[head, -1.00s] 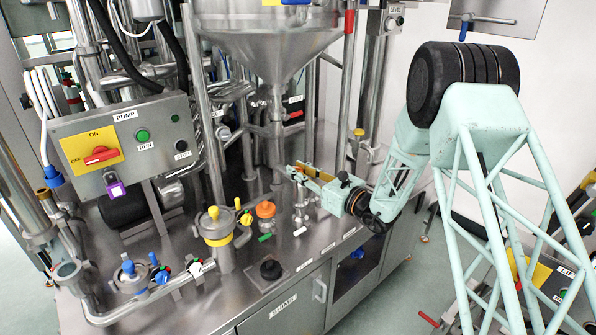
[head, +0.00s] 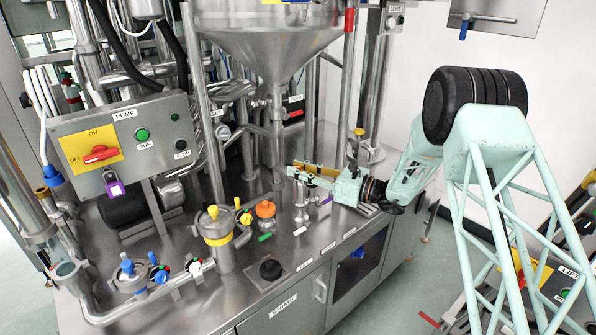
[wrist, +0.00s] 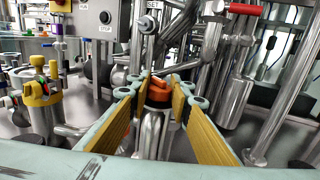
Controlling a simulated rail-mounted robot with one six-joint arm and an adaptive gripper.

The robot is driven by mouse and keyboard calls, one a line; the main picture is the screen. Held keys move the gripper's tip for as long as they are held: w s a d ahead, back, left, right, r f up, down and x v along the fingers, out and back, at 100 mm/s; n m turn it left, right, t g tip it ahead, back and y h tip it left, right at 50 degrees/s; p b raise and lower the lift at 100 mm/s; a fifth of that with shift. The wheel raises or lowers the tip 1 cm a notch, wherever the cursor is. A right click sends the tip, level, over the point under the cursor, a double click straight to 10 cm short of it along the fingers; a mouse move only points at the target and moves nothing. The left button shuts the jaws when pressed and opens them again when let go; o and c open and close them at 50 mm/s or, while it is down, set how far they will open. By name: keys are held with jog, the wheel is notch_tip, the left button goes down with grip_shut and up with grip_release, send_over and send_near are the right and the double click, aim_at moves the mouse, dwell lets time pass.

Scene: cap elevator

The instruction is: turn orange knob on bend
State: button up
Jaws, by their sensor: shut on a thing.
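The orange knob (wrist: 158,92) sits on top of an upright steel pipe (wrist: 154,130) in the wrist view, between the yellow-padded fingers. My gripper (wrist: 158,86) is shut on the knob, with one finger on each side. In the head view my gripper (head: 292,172) reaches leftward over the steel pipe (head: 301,208) at the middle of the machine's top. The fingers hide the knob there.
Another orange cap (head: 265,209) stands left of and below my fingertips. A yellow-banded pot (head: 214,228) stands farther left. The steel hopper (head: 270,35) hangs behind and above, with upright pipes nearby. A black knob (head: 270,270) sits near the front edge.

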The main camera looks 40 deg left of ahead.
jog(key=shift+n+g+h, duration=0.9)
jog(key=shift+n+g, duration=0.8)
jog(key=shift+g, duration=0.8)
jog(key=shift+f+n+g+h+b, duration=0.1)
jog(key=shift+n+g+h+b, duration=0.25)
jog(key=shift+n+g, duration=0.4)
jog(key=shift+n+g+h+b, duration=0.35)
jog(key=shift+n+g+h, duration=0.9)
jog(key=shift+g+h, duration=0.4)
jog(key=o, duration=0.8)
jog(key=shift+o, duration=0.2)
jog(key=shift+d, duration=0.1)
jog(key=v, duration=1.1)
jog(key=shift+w+d, duration=0.25)
jog(key=shift+d, duration=0.05)
